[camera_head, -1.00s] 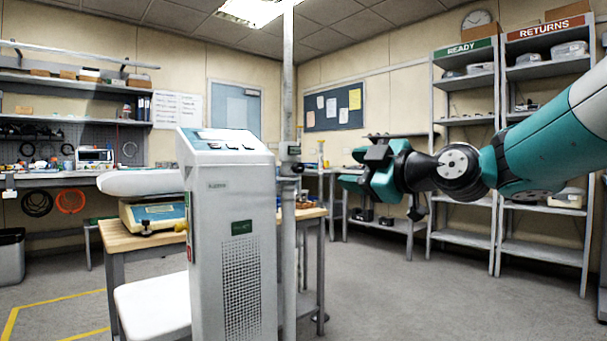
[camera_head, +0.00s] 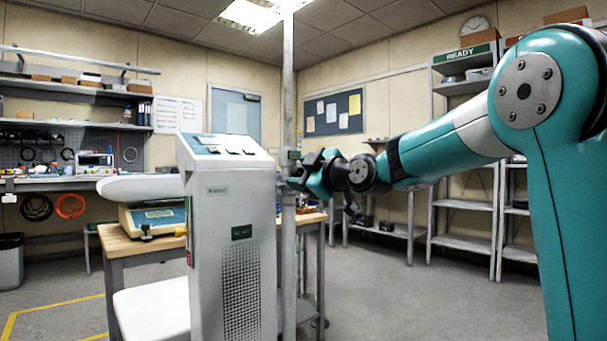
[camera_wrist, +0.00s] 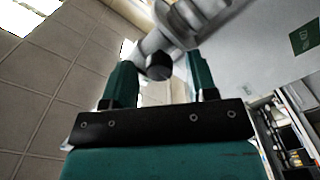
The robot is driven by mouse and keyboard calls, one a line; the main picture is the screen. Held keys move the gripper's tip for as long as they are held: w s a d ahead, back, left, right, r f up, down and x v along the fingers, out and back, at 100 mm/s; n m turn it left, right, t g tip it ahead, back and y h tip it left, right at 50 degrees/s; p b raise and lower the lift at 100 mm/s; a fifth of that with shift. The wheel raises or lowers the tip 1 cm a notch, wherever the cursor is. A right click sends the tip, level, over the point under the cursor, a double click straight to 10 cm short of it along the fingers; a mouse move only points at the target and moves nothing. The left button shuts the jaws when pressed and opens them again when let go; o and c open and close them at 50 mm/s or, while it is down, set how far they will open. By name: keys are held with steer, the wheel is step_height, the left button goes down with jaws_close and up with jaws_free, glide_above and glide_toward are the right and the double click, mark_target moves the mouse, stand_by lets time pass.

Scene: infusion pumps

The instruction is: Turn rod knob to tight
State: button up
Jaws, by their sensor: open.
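The upright metal rod (camera_head: 288,80) stands behind the tall grey pump (camera_head: 228,255). In the wrist view, a dark knob (camera_wrist: 159,67) sticks out from a grey clamp (camera_wrist: 155,42) on the rod. My gripper (camera_wrist: 160,62) is open, with one teal finger on each side of the knob. The knob appears between the fingertips, with gaps visible on both sides. I cannot tell its depth between them. In the head view, my gripper (camera_head: 298,172) is at the rod from the right, and the knob is hidden there.
A wooden table (camera_head: 125,245) with a scale (camera_head: 155,217) stands behind the pump. A metal shelf marked READY (camera_head: 462,240) is at the back right. The floor (camera_head: 400,300) between the pump and my arm is clear.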

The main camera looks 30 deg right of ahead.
steer(key=c, duration=0.9)
steer(key=shift+c, duration=0.2)
steer(key=m, duration=0.4)
steer(key=shift+m, duration=0.3)
steer(key=m+p, duration=0.1)
steer(key=m, duration=0.3)
steer(key=shift+d+r+m, duration=0.1)
steer(key=shift+m, duration=0.2)
steer(key=m+p, duration=0.2)
steer(key=m, duration=0.2)
steer(key=shift+m, duration=0.3)
steer(key=shift+m+p, duration=1.15)
steer(key=shift+m, duration=0.85)
